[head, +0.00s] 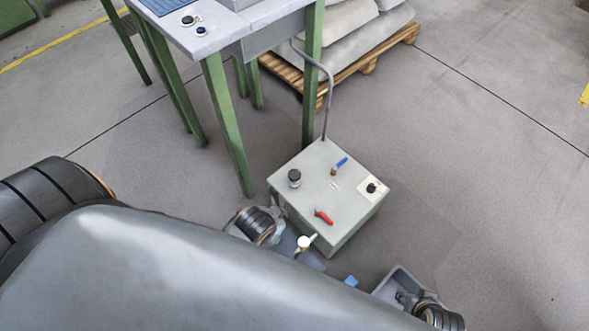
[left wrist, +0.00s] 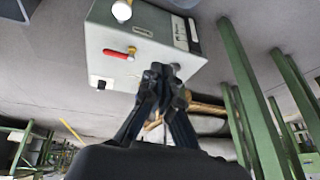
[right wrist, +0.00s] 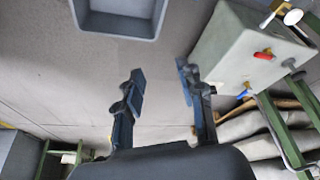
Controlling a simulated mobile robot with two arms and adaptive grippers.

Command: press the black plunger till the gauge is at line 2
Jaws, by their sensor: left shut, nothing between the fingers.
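The black plunger (head: 294,175) stands upright on the left of a grey-green box's top (head: 318,177) in the head view. I cannot make it out in the left wrist view. A small white round piece (head: 304,243), possibly the gauge, sits at the box's near side. It also shows in the left wrist view (left wrist: 121,11) and right wrist view (right wrist: 292,17); no pointer or lines are readable. My left gripper (left wrist: 166,72) is shut and empty, its tips overlapping the box edge in its view; contact is unclear. My right gripper (right wrist: 160,80) is open and empty, beside the box.
The box carries a blue lever (head: 340,165), a red lever (head: 323,216) and a black knob (head: 372,188) on a white plate. A bent grey pipe rises behind it. A green-legged table (head: 227,120) and sacks on a pallet (head: 362,70) stand behind. Floor at right is clear.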

